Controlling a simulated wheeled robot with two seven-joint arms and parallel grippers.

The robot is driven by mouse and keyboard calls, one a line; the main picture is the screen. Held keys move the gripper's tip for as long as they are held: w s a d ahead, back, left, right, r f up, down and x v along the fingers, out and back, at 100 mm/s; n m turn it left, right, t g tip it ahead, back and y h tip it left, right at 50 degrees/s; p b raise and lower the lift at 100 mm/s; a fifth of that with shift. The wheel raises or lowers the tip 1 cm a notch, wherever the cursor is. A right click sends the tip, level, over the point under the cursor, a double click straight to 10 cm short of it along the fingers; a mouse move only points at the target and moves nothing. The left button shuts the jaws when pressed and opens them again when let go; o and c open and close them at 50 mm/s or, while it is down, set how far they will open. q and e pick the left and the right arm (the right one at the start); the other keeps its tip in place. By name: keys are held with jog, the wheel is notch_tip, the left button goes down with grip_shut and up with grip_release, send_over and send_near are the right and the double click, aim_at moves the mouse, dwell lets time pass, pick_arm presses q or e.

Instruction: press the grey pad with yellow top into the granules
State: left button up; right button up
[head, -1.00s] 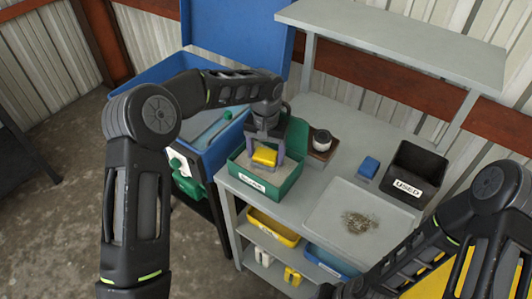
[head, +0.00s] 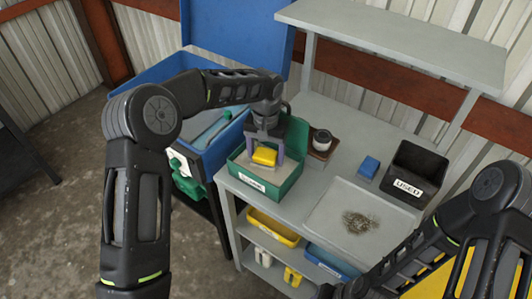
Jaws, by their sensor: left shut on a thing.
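The grey pad with yellow top (head: 264,156) is in the head view, inside a green bin (head: 267,193) on the left end of the grey workbench. My left gripper (head: 265,156) reaches down over the bin and is shut on the pad, one finger on each side of the yellow top. Pale granules (head: 290,175) show in the bin around the pad. The pad's grey underside is mostly hidden, so I cannot tell how deep it sits.
On the bench are a dark jar with a white lid (head: 321,140), a blue block (head: 368,168), a black bin marked USED (head: 413,173) and a tray (head: 326,213) with a brownish pile (head: 360,222). A blue chest (head: 218,148) stands left of the bench.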

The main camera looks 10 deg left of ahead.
aim_at(266, 153)
dwell(0.5)
pick_arm(q)
jog(key=shift+r+p, duration=0.8)
jog(key=shift+r, duration=0.45)
notch_tip(266, 153, up, 2)
jog(key=shift+r, duration=1.2)
jog(key=shift+d, duration=0.1)
